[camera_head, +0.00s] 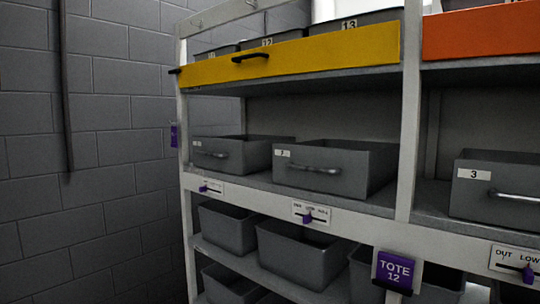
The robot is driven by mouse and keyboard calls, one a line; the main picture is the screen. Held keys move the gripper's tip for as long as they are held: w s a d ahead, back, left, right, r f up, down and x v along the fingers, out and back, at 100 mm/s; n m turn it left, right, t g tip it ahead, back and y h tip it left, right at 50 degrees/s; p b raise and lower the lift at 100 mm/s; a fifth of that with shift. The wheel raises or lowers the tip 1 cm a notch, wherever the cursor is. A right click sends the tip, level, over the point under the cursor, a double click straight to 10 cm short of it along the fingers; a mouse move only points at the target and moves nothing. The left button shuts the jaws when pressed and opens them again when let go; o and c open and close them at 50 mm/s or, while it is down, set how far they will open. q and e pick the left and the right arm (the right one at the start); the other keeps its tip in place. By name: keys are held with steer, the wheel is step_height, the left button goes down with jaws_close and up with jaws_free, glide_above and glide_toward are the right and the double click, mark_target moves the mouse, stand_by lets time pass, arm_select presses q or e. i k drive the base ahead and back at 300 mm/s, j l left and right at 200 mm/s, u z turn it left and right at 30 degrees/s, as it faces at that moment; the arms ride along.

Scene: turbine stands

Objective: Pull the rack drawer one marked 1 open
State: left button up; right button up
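A grey drawer (233,154) sits at the left end of the rack's middle shelf. Its small white label is too small to read surely, and it has a dark bar handle (210,154) on its front. To its right is another grey drawer (330,171) with a small label, possibly 2, and a metal handle. A drawer marked 3 (505,190) stands farther right, past a post, and is cut off by the picture edge. Neither of my grippers is in view.
A yellow front panel (330,55) with a black handle is above, and an orange one (480,32) is at upper right. Slider plates and a purple TOTE 12 tag (394,270) are on the rack. Grey bins (300,252) fill the lower shelf. A block wall (100,150) is at left.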

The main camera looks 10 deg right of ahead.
mark_target(241, 154)
steer(key=i+j+z, duration=0.1)
steer(key=i+j, duration=0.15)
steer(key=i+j+z, duration=0.1)
steer(key=j, duration=0.4)
steer(key=i+j+z, duration=0.1)
steer(key=i+j, duration=0.25)
steer(key=i+j+z, duration=0.1)
steer(key=j, duration=0.4)
steer(key=i, duration=0.1)
